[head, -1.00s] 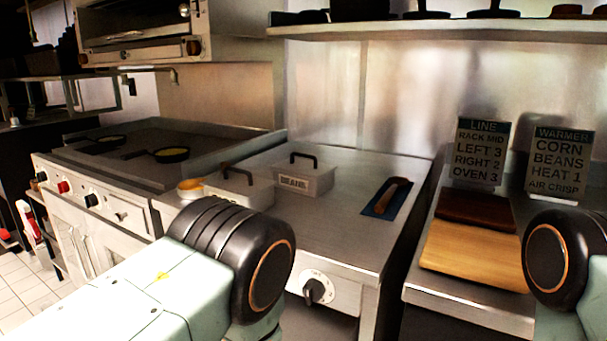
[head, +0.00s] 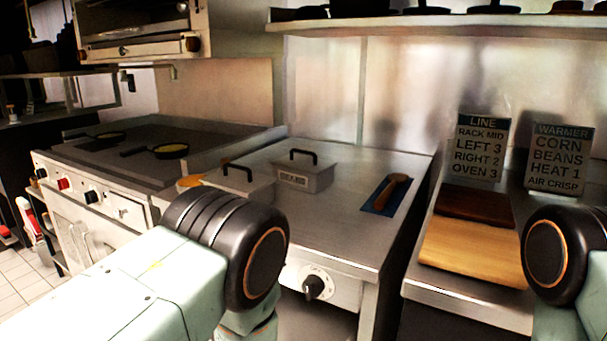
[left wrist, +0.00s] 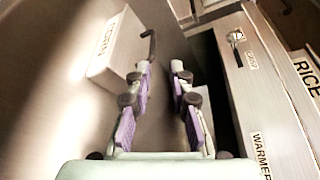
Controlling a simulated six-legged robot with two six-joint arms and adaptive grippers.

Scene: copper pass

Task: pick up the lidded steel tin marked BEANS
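The lidded steel tin marked BEANS (head: 304,180) stands on the steel warmer top in the head view, with a dark handle on its lid. A second lidded tin (head: 241,181) stands just left of it, partly hidden by my left arm. In the left wrist view, a tin whose label seems to read CORN (left wrist: 121,45) is at upper left, its dark handle near the left finger. My left gripper (left wrist: 159,68) is open and empty, its fingertips beside that tin. The BEANS label is not visible in the wrist view. My right gripper is out of view.
A dark spoon on a blue mat (head: 377,201) lies right of the tins. Cutting boards (head: 474,252) and two signs (head: 480,150) are farther right. A griddle with pans (head: 171,151) is at left. The warmer top between tins and spoon is clear.

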